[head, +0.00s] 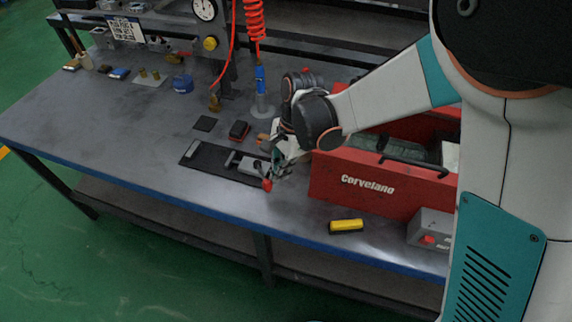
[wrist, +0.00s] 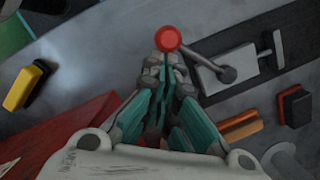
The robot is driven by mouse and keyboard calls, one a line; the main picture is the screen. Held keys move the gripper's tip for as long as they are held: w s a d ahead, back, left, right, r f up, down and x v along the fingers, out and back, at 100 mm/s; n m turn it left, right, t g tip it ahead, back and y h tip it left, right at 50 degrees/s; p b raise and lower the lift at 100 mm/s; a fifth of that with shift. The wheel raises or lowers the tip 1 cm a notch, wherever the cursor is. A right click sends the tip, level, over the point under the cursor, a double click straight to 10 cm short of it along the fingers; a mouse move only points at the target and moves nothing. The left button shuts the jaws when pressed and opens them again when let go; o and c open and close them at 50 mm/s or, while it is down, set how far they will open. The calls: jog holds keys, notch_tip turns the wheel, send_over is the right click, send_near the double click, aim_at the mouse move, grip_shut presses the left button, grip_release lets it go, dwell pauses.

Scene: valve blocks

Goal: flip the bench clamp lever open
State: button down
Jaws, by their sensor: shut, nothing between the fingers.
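The bench clamp (head: 252,165) is a grey metal block on a dark base plate (head: 208,157) near the table's front edge. Its lever ends in a red ball knob (head: 267,185). In the wrist view the lever runs from a pivot on the clamp (wrist: 222,73) to the red knob (wrist: 168,39), which lies just beyond my fingertips. My gripper (wrist: 168,66) is shut and empty, with its tips close to the knob; I cannot tell whether they touch it. In the head view my gripper (head: 276,172) is partly hidden by my wrist.
A red toolbox (head: 340,192) stands directly right of my gripper. A yellow-and-black item (head: 346,226) lies near the front edge. A black-and-red block (head: 239,130) and an upright blue-topped tool (head: 261,85) with a red coiled hose stand behind the clamp. The table's left front is clear.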

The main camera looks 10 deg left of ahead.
aim_at(265, 180)
jog(key=s+m, duration=0.1)
jog(key=s+a+m, duration=0.1)
jog(key=shift+a+m+t+y, duration=0.25)
jog(key=shift+m+t+y, duration=0.05)
jog(key=shift+m, duration=0.1)
jog(key=shift+s+a+m+t, duration=0.15)
jog(key=shift+s+a+m, duration=0.2)
jog(key=shift+m, duration=0.25)
jog(key=shift+s+a+m+t, duration=0.15)
jog(key=shift+s+a+m, duration=0.1)
jog(key=shift+a+m, duration=0.3)
jog(key=shift+s+a+m, duration=0.2)
jog(key=shift+a+m, duration=0.1)
jog(key=shift+m, duration=0.25)
jog(key=shift+s+a, duration=0.2)
jog(key=shift+a, duration=0.25)
